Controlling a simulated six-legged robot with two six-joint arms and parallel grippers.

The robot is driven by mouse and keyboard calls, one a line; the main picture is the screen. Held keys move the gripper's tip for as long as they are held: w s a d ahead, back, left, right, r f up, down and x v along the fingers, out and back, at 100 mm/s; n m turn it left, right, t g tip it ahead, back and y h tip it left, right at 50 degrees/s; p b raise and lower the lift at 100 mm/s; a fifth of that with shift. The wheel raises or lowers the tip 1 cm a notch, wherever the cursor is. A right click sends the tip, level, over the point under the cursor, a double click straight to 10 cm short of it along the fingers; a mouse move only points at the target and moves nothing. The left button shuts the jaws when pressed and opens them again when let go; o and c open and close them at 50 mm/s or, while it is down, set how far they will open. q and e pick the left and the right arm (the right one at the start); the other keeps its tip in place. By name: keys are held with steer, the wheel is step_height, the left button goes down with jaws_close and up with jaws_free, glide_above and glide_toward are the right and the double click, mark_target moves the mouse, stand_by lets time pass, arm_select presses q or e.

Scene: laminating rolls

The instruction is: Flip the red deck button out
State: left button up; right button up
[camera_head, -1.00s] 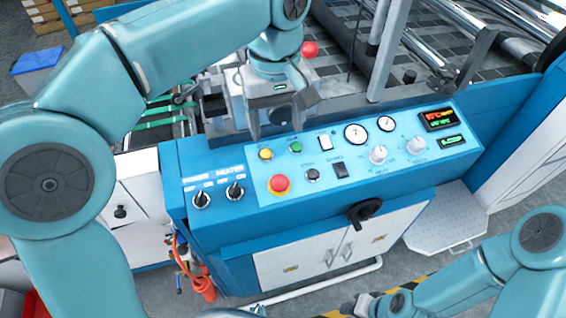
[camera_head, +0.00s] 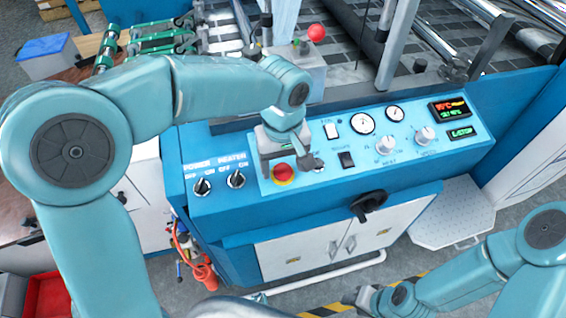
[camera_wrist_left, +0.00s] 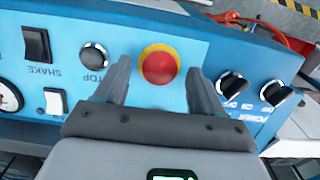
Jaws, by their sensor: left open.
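The red mushroom button (camera_head: 283,173) with its yellow collar sits on the blue console's light panel. It also shows in the left wrist view (camera_wrist_left: 159,67), round and unobstructed. My left gripper (camera_head: 290,168) is open over the console, with a finger to each side of the button. In the left wrist view the open fingers (camera_wrist_left: 160,75) flank the button, with clear gaps between them and it. How high the fingertips are above the panel is hard to tell. Part of my right arm is at the lower right; its gripper (camera_head: 366,298) is small and unclear.
A black round STOP button (camera_wrist_left: 94,56) lies close beside one finger. The POWER (camera_head: 202,187) and HEATER (camera_head: 236,179) knobs are left of the red button. A black SHAKE rocker (camera_head: 346,159), white switch (camera_head: 331,130) and gauges (camera_head: 362,123) are to its right.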

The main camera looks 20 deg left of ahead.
mark_target(283, 171)
arm_select(q)
steer(key=shift+f, duration=0.2)
jaws_close()
steer(key=shift+s+r+p, duration=0.1)
steer(key=shift+r+p, duration=0.35)
steer(key=shift+r, duration=0.35)
jaws_free()
step_height(283, 171, up, 16)
steer(key=p, duration=0.1)
steer(key=shift+r, duration=0.15)
